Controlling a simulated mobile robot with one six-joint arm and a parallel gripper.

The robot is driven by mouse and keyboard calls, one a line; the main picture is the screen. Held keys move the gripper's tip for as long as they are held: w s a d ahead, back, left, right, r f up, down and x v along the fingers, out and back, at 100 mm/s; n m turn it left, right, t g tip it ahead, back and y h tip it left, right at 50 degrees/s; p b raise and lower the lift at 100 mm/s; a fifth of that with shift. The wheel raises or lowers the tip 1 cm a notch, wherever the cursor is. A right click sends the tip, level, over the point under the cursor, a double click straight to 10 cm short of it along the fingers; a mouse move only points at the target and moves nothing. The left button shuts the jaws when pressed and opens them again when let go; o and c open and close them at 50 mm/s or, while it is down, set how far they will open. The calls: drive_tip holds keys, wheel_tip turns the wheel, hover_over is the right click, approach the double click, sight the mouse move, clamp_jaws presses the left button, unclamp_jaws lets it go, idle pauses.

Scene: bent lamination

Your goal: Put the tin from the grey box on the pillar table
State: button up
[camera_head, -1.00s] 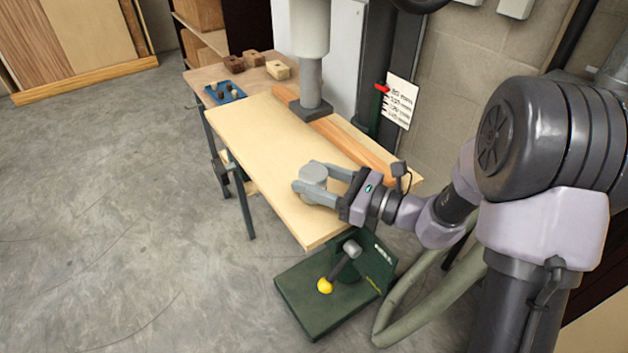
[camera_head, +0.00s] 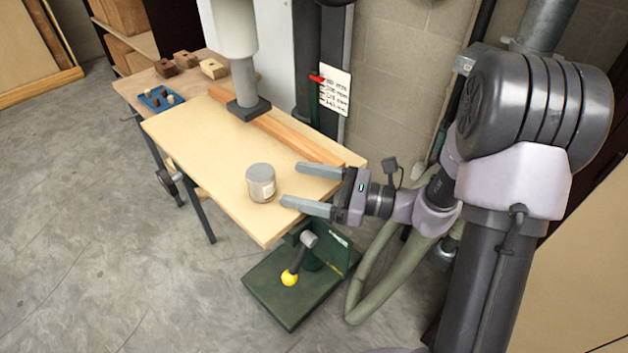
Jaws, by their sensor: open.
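The tin (camera_head: 261,183), a grey-lidded cylinder with a pale label, stands upright on the light wooden table (camera_head: 200,145) under the pillar, near its front right end. My gripper (camera_head: 302,186) is open just right of the tin, with both fingers pointing at it and a gap between. Nothing is between the fingers. The grey pillar (camera_head: 243,75) comes down onto the back of the table with a dark foot (camera_head: 248,109). The grey box is not in view.
A wooden strip (camera_head: 290,137) lies along the table's back edge. A blue tray (camera_head: 162,99) and several wooden blocks (camera_head: 213,68) sit on the surface at the far left. A green pedal base (camera_head: 300,285) with a yellow knob (camera_head: 289,278) stands on the floor in front.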

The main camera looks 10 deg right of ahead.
drive_tip(key=s+a+r+n+g+h, duration=0.1)
drive_tip(key=s+a+n+g+h, duration=0.2)
drive_tip(key=s+n, duration=0.4)
drive_tip(key=s+a+r+n+g+h, duration=0.1)
drive_tip(key=s+a+n+g+h, duration=0.15)
drive_tip(key=s+n+g, duration=0.45)
drive_tip(key=s+d+r+n+t+h, duration=0.4)
drive_tip(key=s+d+n+t+h, duration=0.1)
drive_tip(key=d+t+h, duration=0.2)
drive_tip(key=shift+s+d+t+h, duration=0.2)
drive_tip(key=shift+d+t+h, duration=0.15)
drive_tip(key=shift+h, duration=0.4)
